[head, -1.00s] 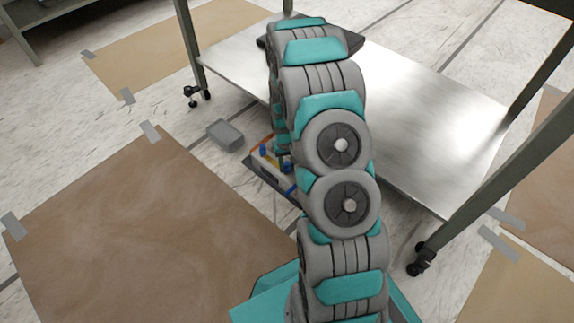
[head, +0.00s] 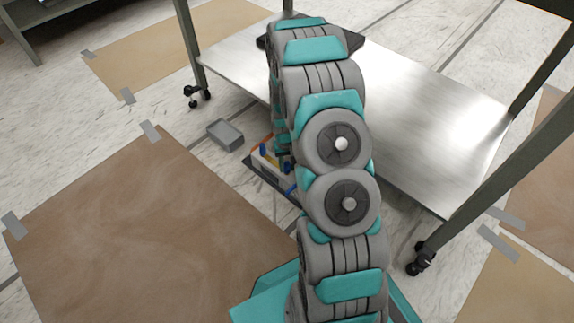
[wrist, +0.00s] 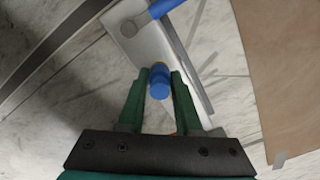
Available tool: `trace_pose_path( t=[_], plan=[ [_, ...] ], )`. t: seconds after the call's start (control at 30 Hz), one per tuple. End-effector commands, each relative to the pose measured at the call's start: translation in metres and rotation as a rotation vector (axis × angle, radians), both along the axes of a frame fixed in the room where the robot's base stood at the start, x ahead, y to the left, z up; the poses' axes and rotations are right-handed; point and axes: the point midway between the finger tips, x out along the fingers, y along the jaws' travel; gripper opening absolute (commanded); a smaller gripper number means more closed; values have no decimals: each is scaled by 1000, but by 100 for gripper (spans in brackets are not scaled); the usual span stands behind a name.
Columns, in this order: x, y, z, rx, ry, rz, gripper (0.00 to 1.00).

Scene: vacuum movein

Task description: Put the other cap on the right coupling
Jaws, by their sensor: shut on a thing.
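My gripper (wrist: 160,78) shows in the wrist view with its two green fingers closed on a small blue piece, apparently a cap (wrist: 160,88). A bit of yellow shows beside the cap, but I cannot tell whether it belongs to the cap or to something behind it. Beyond the fingertips is the pale top of a unit (wrist: 149,46) with a grey round knob and a blue fitting (wrist: 166,7). I cannot tell whether the cap touches a coupling. In the head view the unit (head: 259,163) lies on the floor, partly hidden by my arm, which also hides the gripper's tips.
A grey tray (head: 225,134) lies on the floor left of the unit. A metal table (head: 420,120) with legs on casters stands behind and right of my arm. Brown sheets (head: 130,230) are taped to the floor at left.

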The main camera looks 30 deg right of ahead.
Motion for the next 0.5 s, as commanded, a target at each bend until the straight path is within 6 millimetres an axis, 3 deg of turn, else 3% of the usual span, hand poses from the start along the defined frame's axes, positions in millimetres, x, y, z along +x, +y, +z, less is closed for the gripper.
trace_pose_path(
  t=[0.07,0.33,0.5],
  plan=[
    [0,0,-2,0,0,0,38],
    [0,0,-1,0,0,0,68],
    [0,0,-1,0,0,0,68]
  ],
)
